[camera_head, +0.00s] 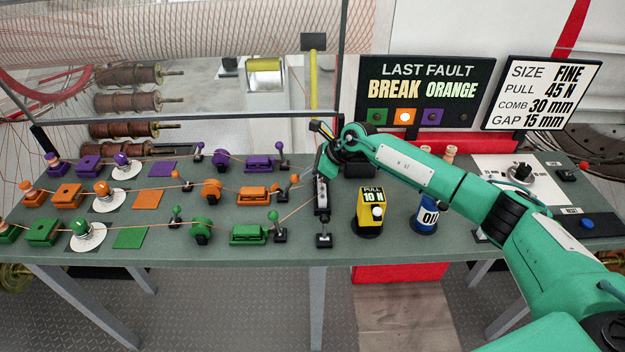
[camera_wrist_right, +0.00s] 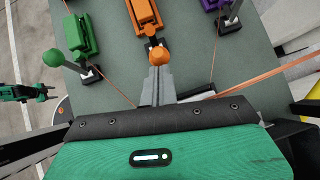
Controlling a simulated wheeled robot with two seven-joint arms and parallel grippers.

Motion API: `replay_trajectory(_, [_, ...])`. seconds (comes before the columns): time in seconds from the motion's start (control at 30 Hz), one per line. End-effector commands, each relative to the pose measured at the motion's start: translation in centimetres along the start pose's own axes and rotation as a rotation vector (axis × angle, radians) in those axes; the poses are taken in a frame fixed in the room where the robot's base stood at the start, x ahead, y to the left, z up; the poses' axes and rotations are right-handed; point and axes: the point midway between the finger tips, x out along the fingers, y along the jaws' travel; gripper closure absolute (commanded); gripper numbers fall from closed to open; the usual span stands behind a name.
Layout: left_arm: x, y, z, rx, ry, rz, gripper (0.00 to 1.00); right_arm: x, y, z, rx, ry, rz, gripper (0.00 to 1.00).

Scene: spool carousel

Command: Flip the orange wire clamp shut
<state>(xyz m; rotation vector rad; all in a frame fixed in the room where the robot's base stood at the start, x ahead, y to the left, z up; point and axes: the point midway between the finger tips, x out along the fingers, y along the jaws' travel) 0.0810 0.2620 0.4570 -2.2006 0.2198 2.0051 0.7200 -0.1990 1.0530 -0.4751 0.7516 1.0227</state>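The orange wire clamp is a low orange block (camera_head: 256,193) in the middle row. Its lever with an orange ball knob (camera_head: 294,178) stands at the block's right end and leans right, away from the block. In the right wrist view the orange block (camera_wrist_right: 143,14) is at the top and the knob (camera_wrist_right: 160,55) is just past my fingertips. My right gripper (camera_wrist_right: 159,72) has its grey fingers together behind the knob. I cannot tell if they touch it. In the head view the arm partly hides this gripper. My left gripper (camera_wrist_right: 38,92) seems to show small at the wrist view's left edge.
Green (camera_head: 248,234) and purple (camera_head: 259,164) clamps with their own levers stand in front and behind. Copper wires run from them past my gripper. A dark upright rail (camera_head: 322,195) stands close right, then a yellow gauge (camera_head: 370,212) and a blue canister (camera_head: 426,214).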

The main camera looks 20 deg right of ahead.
Motion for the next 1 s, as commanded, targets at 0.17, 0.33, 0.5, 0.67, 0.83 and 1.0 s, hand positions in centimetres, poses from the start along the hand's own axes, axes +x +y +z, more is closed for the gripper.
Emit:
replay_trajectory(0.17, [-0.3,-0.1,0.1,0.0,-0.002,-0.001,0.48,0.2,0.0,2.2,-0.027,0.138,-0.019,1.0])
replay_trajectory(0.33, [0.4,-0.1,0.2,0.0,-0.002,-0.001,0.48,0.8,0.2,3.7,-0.047,0.293,-0.042,1.0])
replay_trajectory(0.5, [1.6,-0.1,0.2,0.0,-0.001,-0.002,0.48,1.5,0.5,5.0,-0.063,0.428,-0.061,1.0])
replay_trajectory(0.67, [2.8,-0.1,0.3,0.0,-0.001,-0.002,0.48,2.1,0.8,5.9,-0.076,0.527,-0.073,1.0])
replay_trajectory(0.83, [2.4,-0.1,0.2,0.0,0.001,-0.001,0.48,1.9,0.8,5.9,-0.071,0.525,-0.071,1.0])
replay_trajectory(1.0, [2.4,-0.1,0.2,0.001,0.001,-0.001,0.48,1.8,0.8,6.0,-0.071,0.523,-0.07,1.0])
